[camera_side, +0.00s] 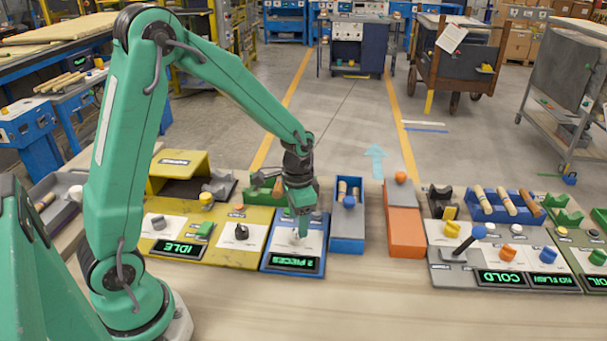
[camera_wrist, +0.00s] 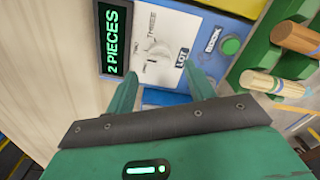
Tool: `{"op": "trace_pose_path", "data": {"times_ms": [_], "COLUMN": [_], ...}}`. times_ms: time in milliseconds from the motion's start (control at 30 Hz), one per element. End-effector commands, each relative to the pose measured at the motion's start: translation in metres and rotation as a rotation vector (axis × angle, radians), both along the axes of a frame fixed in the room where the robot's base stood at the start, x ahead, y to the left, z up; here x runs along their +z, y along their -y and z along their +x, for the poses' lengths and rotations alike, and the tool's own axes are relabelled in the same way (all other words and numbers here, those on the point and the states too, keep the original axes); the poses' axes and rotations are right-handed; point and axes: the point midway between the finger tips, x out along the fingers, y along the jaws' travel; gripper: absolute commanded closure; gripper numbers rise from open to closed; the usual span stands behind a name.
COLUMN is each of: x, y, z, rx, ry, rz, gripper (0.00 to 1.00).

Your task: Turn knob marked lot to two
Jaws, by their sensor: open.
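The knob marked LOT (camera_wrist: 160,52) is a small white knob on a white plate with printed positions. The knob also shows in the side view (camera_side: 296,239), partly hidden below my gripper (camera_side: 302,226). The display (camera_wrist: 114,40) beside it reads 2 PIECES. In the wrist view my gripper (camera_wrist: 162,74) is open, its two green fingers apart on either side of the line to the knob. Nothing is between the fingers, and they look just short of the knob; contact cannot be told.
A green button (camera_wrist: 231,46) sits on the same blue panel. A yellow panel (camera_side: 197,228) with an IDLE display stands left. A blue box (camera_side: 347,245) and an orange block (camera_side: 406,250) stand right. A grey panel with several knobs (camera_side: 508,253) is farther right. The front bench is clear.

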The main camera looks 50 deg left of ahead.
Motion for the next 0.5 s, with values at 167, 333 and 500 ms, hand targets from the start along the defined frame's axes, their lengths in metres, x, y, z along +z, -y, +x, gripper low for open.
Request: {"op": "trace_pose_path", "data": {"times_ms": [167,333,500], "x": [0.023,0.034,0.037], "y": [0.0,0.0,0.0], "z": [0.001,0.0,0.0], "rx": [0.0,0.0,0.0], "ry": [0.003,0.002,0.0], "rz": [0.0,0.0,0.0], "gripper": [0.46,0.46,0.46]}}
